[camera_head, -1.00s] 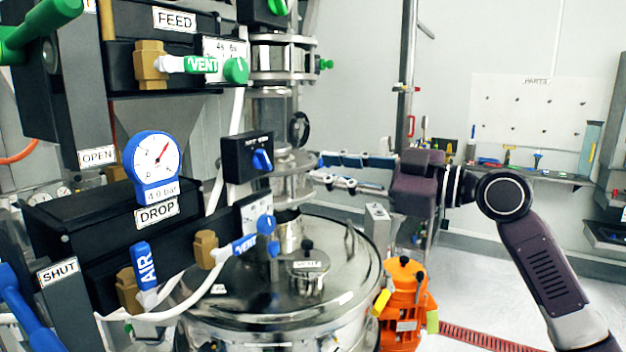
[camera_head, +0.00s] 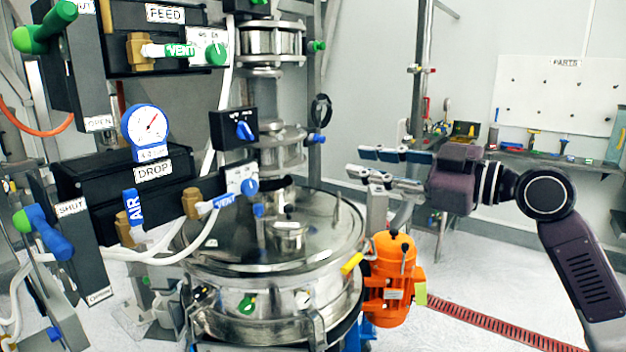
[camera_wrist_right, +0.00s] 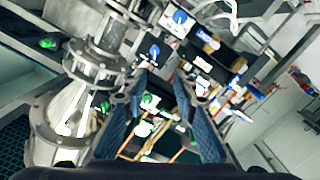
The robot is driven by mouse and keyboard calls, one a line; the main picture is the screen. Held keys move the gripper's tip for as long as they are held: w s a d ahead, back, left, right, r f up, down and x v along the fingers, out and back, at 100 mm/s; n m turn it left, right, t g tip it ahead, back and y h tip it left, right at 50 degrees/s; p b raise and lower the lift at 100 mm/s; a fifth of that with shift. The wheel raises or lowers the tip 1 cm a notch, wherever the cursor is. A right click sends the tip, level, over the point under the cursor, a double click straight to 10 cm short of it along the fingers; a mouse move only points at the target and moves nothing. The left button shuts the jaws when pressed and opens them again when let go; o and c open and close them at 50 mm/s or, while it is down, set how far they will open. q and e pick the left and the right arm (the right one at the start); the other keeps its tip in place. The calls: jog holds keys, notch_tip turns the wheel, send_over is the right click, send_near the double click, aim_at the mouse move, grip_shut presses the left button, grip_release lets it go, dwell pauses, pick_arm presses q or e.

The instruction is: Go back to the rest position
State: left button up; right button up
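My right gripper (camera_head: 357,163) reaches in from the right at mid-height in the head view. Its two fingers point left and stand apart with nothing between them. It is right of the steel sifter vessel and its vertical pipe, clear of both. In the right wrist view the open blue-padded fingers (camera_wrist_right: 161,86) frame a tilted view of the valves and boxes beyond. My left gripper is not in view.
The steel vessel (camera_head: 335,232) stands centre, with an orange motor (camera_head: 391,285) beside it. Left are the black FEED box (camera_head: 150,45), the DROP box (camera_head: 100,178) and a blue gauge (camera_head: 146,128). A parts shelf (camera_head: 545,160) is behind right. Open floor lies front right.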

jog(key=s+a+f+m+g+h, duration=0.1)
jog(key=s+a+f+m+h, duration=0.15)
jog(key=f, duration=1.45)
jog(key=s+a+f+m+g+h, duration=0.1)
jog(key=s+f+m+h, duration=0.25)
jog(key=f, duration=1.35)
jog(key=s+d+f+m+g+h, duration=0.1)
jog(key=s+d+f+m+h, duration=0.1)
jog(key=s+f, duration=0.45)
jog(key=s+d+f+m+g+h, duration=0.1)
jog(key=s+d+f+m+h, duration=0.15)
jog(key=s+f, duration=0.4)
jog(key=s+d+f+m+g+h, duration=0.15)
jog(key=s+d+f, duration=0.25)
jog(key=s, duration=0.4)
jog(key=s+d+f+m+g+h, duration=0.15)
jog(key=s+d+f, duration=0.25)
jog(key=s, duration=0.4)
notch_tip(320, 180, down, 27)
jog(key=s+g, duration=0.1)
jog(key=s, duration=0.2)
jog(key=s+d+f+g, duration=0.1)
jog(key=s+d+f, duration=0.3)
jog(key=s+f, duration=1.1)
jog(key=shift+s+f+m+h, duration=0.15)
jog(key=shift+s+m+h, duration=0.2)
jog(key=shift+s, duration=0.4)
